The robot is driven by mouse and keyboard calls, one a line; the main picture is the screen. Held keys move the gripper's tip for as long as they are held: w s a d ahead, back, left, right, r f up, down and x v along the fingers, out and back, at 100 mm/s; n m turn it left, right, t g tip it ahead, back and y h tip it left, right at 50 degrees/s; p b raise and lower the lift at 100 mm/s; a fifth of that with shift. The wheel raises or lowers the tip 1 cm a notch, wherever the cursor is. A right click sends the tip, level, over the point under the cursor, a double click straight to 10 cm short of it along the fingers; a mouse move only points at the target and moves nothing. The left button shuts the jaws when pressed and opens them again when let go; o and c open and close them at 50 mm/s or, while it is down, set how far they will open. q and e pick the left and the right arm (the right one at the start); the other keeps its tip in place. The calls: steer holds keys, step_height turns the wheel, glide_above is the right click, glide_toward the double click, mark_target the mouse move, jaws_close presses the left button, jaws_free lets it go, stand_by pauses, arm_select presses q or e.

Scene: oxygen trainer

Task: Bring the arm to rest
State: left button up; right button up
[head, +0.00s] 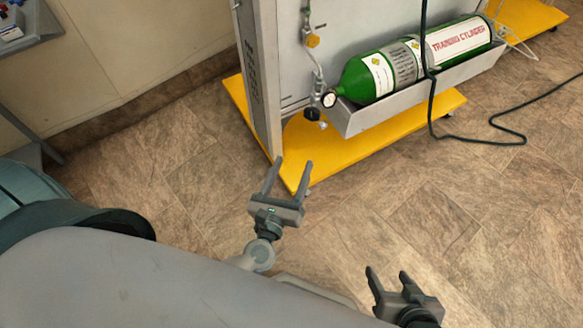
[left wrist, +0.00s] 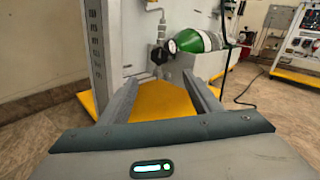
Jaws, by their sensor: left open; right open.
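My left gripper (head: 287,178) is open and empty above the tiled floor, in front of the yellow base of the trainer stand. In the left wrist view its two fingers (left wrist: 160,98) are spread apart with nothing between them. My right gripper (head: 388,284) is open and empty at the bottom of the head view, over bare floor. A green training cylinder (head: 362,80) lies in a grey tray (head: 390,113) on the stand, beyond both grippers. Its end also shows in the left wrist view (left wrist: 190,41). Neither gripper touches anything.
The stand's yellow base (head: 350,148) and grey upright (head: 258,85) are just beyond my left gripper. A dark cable (head: 480,142) hangs down and runs across the floor at right. A grey bench (head: 30,25) is at upper left. Open floor (head: 190,180) lies between.

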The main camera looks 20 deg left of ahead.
arm_select(q)
steer(key=s+a+f+n+g+y, duration=0.1)
steer(key=s+a+f+n+g, duration=0.25)
steer(key=n, duration=0.65)
steer(key=s+a+f+n+g+y, duration=0.15)
steer(key=s+n+g, duration=0.25)
steer(key=n, duration=0.6)
steer(key=s+d+n+g+h, duration=0.3)
steer(key=s+d+n+h, duration=0.45)
steer(key=s+n, duration=0.2)
steer(key=s+a+f+g+y+p, duration=0.1)
steer(key=a+f+p, duration=0.1)
steer(key=f+p, duration=0.6)
steer(key=s+a+f+g+y+p, duration=0.1)
steer(key=a+f+p, duration=0.1)
steer(key=f+p, duration=0.6)
steer(key=shift+a+f+n+y+p, duration=0.3)
steer(key=shift+f+n+p, duration=0.1)
steer(key=shift+f, duration=0.15)
arm_select(e)
steer(key=s+d+f+g+h, duration=0.1)
steer(key=d+f, duration=0.1)
steer(key=f, duration=0.6)
steer(key=s+d+f+g+h, duration=0.1)
steer(key=d+f, duration=0.2)
steer(key=f, duration=0.6)
steer(key=shift+s+f, duration=0.25)
steer(key=shift+s, duration=0.15)
